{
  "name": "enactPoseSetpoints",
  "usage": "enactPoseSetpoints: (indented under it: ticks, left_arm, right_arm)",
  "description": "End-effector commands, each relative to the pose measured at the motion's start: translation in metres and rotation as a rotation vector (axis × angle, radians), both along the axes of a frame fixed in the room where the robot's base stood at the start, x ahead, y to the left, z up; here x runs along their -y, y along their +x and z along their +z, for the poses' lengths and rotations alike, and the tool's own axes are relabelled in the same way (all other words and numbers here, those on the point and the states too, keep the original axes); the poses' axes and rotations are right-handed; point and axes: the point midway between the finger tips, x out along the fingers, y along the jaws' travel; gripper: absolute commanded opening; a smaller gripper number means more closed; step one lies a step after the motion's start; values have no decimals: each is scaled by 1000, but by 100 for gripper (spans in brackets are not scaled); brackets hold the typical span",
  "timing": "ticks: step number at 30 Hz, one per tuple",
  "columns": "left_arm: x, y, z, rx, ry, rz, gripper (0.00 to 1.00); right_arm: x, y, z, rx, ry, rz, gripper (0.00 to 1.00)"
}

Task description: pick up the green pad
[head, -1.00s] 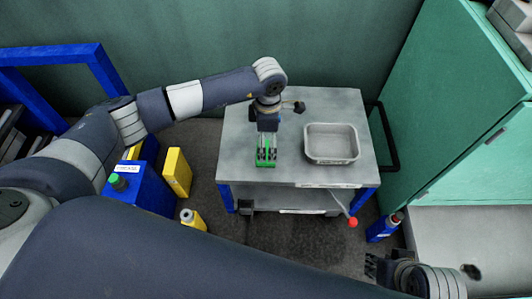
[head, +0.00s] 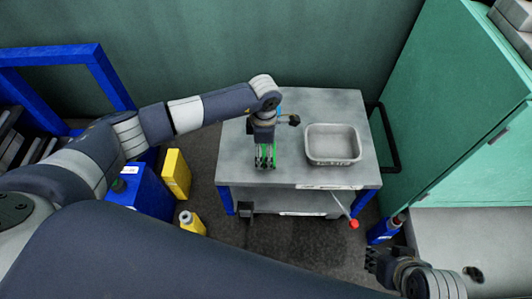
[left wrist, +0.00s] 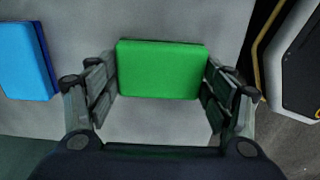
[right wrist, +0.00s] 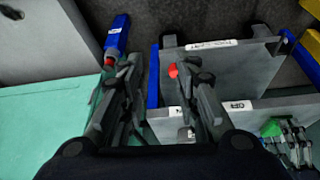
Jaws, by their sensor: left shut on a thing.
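The green pad (left wrist: 160,70) is a flat block between the two fingers of my left gripper (left wrist: 161,85), which is shut on it by its left and right sides. In the head view the fingers of my left gripper (head: 265,162) point down and hide much of the green pad (head: 264,150), at the front part of the grey cart top. I cannot tell whether the pad touches the cart top. My right gripper (right wrist: 160,92) is open and empty, low at the right of the head view, away from the pad.
A blue pad (left wrist: 27,62) lies left of the green one in the left wrist view. An empty metal tray (head: 332,158) stands on the cart top (head: 235,165) to the right. A red-knobbed lever (head: 353,224) juts out in front. A green cabinet (head: 455,110) stands at right.

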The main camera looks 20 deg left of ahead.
Motion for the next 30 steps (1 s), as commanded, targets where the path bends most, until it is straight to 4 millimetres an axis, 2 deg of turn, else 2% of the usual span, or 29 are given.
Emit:
enactPoseSetpoints:
  ticks: [10,14,17,18,23,27,30]
  left_arm:
    - [0,0,8,1,0,0,60]
    - [0,1,22,2,1,-2,60]
    - [0,1,42,4,0,-1,60]
    - [2,-10,37,-2,1,-4,60]
    - [10,-46,41,-2,0,-6,60]
    - [18,-82,44,-3,0,-6,60]
    - [23,-106,46,-3,-1,-5,60]
  right_arm:
    - [1,-4,1,-19,-3,-1,29]
    - [6,-22,-1,-90,-17,-7,29]
    - [5,-19,6,-81,-16,-7,29]
    - [5,-19,6,-81,-16,-7,29]
    - [5,-19,13,-79,-15,-6,29]
    - [5,-19,18,-79,-16,-6,29]
    - [5,-15,9,-84,-16,-5,29]
